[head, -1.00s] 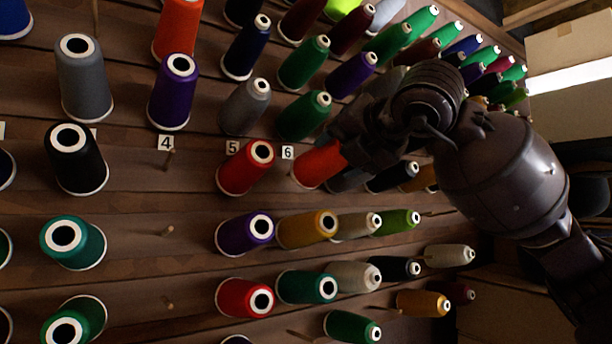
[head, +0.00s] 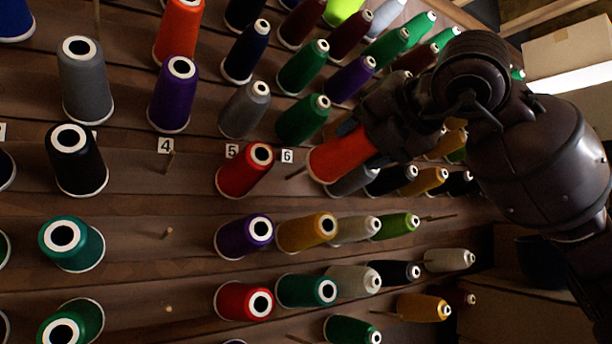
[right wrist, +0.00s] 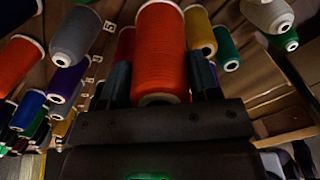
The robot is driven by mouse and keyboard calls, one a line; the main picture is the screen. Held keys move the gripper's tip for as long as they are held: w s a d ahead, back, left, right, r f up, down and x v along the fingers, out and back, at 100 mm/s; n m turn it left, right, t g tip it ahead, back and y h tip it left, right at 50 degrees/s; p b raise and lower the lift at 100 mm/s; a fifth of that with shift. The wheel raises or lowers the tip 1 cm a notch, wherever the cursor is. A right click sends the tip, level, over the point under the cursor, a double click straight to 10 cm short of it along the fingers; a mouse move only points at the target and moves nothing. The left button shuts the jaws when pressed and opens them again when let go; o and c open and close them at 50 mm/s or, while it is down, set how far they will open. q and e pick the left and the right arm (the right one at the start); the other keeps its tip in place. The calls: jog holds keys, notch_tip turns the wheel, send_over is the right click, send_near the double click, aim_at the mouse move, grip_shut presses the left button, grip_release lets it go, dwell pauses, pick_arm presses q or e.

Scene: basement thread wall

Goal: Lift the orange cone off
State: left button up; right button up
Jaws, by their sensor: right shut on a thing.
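The orange cone (head: 338,156) is in my right gripper (head: 368,138), in the middle of the head view. Its white-rimmed base faces the wall and stands clear to the right of a bare peg (head: 295,171) below label 6 (head: 287,156). In the right wrist view the cone (right wrist: 160,45) fills the space between the two dark fingers (right wrist: 160,84), which are shut on it from both sides. The hand hides the cone's narrow end in the head view. My left gripper is not in view.
A red cone (head: 246,170) sits left of the bare peg. Dark and grey cones (head: 350,180) lie close behind and below the held cone. A green cone (head: 304,120) is just above. Another orange cone (head: 178,30) is at the upper left. Several pegs are bare.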

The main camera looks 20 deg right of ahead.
jog(key=shift+s+d+r+p, duration=0.15)
jog(key=shift+s+r+p, duration=0.15)
jog(key=shift+s+r, duration=0.5)
jog(key=shift+s+d+r+p, duration=0.1)
jog(key=shift+s+r+p, duration=0.2)
jog(key=shift+s+r, duration=0.5)
jog(key=shift+s+f, duration=0.2)
jog(key=shift+s, duration=0.05)
